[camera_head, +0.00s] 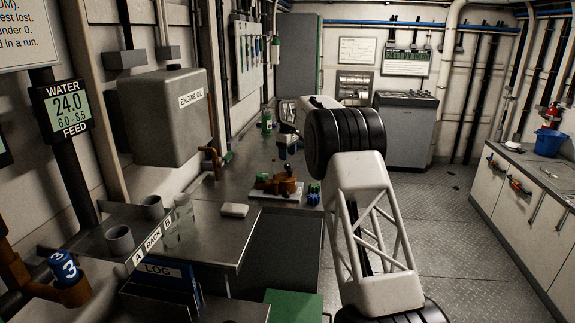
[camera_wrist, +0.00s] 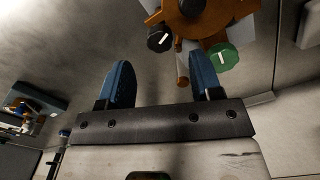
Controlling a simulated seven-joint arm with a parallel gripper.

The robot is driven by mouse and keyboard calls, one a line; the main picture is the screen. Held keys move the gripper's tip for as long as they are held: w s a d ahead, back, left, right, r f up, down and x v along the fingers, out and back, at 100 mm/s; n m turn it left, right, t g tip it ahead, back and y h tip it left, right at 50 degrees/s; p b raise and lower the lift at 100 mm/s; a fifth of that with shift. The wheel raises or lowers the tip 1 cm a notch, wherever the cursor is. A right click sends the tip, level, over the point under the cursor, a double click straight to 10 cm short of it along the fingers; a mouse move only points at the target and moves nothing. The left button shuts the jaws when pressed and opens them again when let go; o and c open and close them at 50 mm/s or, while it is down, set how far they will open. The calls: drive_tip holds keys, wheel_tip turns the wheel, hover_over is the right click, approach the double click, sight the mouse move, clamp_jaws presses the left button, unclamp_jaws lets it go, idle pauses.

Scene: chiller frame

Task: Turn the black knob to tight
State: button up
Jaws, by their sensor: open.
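The black knob (camera_wrist: 159,39) shows in the wrist view, on the left of an orange-brown valve body (camera_wrist: 196,20). A short white line marks its face, slanting slightly up to the right. A green knob (camera_wrist: 224,57) with a white line sits on the right of the body. My gripper (camera_wrist: 162,68) is open and empty. Its blue fingers are apart from the black knob, which appears beyond the gap between them. In the head view my gripper (camera_head: 288,151) is above the valve body (camera_head: 278,185) on the bench. I cannot make out the black knob clearly there.
The valve stands on a white plate (camera_head: 263,193) near the metal bench's right edge. A green bottle (camera_head: 267,122) stands behind it, and a pale block (camera_head: 234,210) lies in front. The engine oil tank (camera_head: 165,115) and its tap overhang the bench at left.

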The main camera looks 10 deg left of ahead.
sight(288, 165)
drive_tip(key=shift+f, duration=2.55)
drive_tip(key=c, duration=0.9)
